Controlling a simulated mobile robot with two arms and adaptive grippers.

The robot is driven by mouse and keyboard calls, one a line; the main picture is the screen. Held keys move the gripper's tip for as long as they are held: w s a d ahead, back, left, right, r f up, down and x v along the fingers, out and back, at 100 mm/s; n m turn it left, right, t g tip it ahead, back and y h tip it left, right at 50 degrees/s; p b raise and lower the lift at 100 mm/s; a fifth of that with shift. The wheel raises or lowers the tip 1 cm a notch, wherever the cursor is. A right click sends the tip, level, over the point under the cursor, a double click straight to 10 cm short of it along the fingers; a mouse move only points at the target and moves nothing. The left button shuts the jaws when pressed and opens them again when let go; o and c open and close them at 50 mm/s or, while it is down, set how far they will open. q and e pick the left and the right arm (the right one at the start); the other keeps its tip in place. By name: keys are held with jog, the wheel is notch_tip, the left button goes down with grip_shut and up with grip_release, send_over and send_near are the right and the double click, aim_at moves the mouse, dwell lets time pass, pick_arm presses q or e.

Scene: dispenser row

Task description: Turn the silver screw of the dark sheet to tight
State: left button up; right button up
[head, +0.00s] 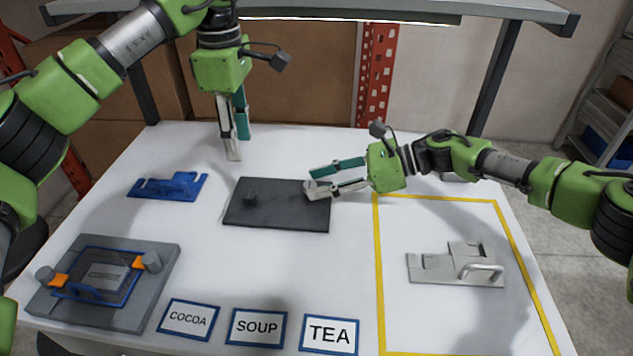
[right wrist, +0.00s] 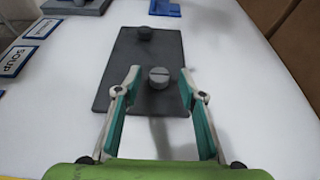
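The dark sheet (head: 275,212) lies flat on the white table. In the right wrist view the sheet (right wrist: 125,70) carries a silver slotted screw (right wrist: 159,77) near its close end and a dark knob or screw (right wrist: 145,33) farther along; the dark one also shows in the head view (head: 251,197). My right gripper (head: 310,182) is at the sheet's right end. In its wrist view the fingers (right wrist: 160,75) are open, one on each side of the silver screw, with gaps to it. My left gripper (head: 233,158) points down behind the sheet, away from it; its finger gap is unclear.
A blue bracket (head: 168,187) lies left of the sheet. A grey fixture (head: 150,255) with orange clips is front left. COCOA (head: 188,319), SOUP (head: 257,327) and TEA (head: 330,334) labels line the front. A silver handled plate (head: 440,268) lies inside yellow tape.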

jog(key=shift+a+f, duration=0.25)
jog(key=shift+a, duration=0.35)
grip_shut()
